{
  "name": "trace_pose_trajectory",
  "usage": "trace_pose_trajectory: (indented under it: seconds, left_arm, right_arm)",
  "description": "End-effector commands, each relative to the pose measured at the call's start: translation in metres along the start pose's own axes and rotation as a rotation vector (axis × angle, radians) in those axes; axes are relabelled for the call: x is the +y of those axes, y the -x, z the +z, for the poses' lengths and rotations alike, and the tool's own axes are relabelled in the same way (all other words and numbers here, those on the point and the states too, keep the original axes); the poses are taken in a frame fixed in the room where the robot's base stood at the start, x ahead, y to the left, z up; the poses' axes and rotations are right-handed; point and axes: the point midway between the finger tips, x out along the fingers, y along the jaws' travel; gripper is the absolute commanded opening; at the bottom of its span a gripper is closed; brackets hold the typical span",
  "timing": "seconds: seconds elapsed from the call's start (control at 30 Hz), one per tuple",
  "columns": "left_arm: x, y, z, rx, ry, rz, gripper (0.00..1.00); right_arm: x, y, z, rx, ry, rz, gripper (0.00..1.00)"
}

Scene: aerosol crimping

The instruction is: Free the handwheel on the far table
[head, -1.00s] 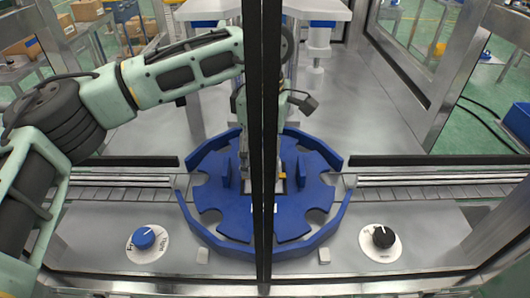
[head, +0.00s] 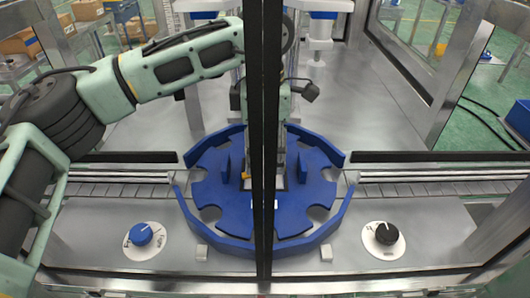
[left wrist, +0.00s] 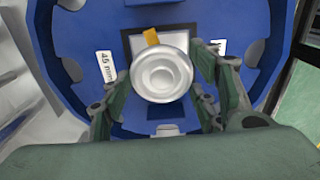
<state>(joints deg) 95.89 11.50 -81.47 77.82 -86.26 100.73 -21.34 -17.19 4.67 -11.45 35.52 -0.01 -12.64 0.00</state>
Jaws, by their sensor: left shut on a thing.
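No handwheel can be made out for certain on any far table. A large blue ring-shaped star wheel (head: 215,222) with notches lies in the machine in front of me. My left gripper (head: 262,178) reaches down to its middle, partly hidden by the dark door posts. In the left wrist view its fingers (left wrist: 160,92) are shut on a round silver piece (left wrist: 163,76) with concentric rings, over the pale centre of the blue wheel. A small orange tab (left wrist: 151,37) shows behind the piece. My right gripper is not in view.
Two dark upright posts (head: 255,100) stand close in front of the arm. A blue knob (head: 140,234) and a black knob (head: 386,233) sit on the front panel. A conveyor (head: 430,181) runs across. Boxes (head: 88,10) stand at the back left.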

Motion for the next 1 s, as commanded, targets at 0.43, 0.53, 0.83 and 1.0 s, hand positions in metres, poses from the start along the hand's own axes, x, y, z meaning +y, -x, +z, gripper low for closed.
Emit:
trace_pose_trajectory:
  seconds: [0.43, 0.53, 0.83, 1.0]
  left_arm:
    - [0.002, 0.000, -0.001, -0.004, 0.366, 0.006, 0.29]
    - [0.003, 0.001, -0.001, -0.004, 0.426, 0.006, 0.29]
    - [0.003, 0.002, -0.002, -0.004, 0.533, 0.006, 0.29]
    - [0.003, 0.002, -0.002, -0.004, 0.552, 0.007, 0.29]
  right_arm:
    - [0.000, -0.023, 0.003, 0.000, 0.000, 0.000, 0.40]
    - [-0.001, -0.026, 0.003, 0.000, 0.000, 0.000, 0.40]
    - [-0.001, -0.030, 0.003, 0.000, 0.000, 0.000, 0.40]
    - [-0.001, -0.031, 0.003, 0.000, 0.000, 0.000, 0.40]
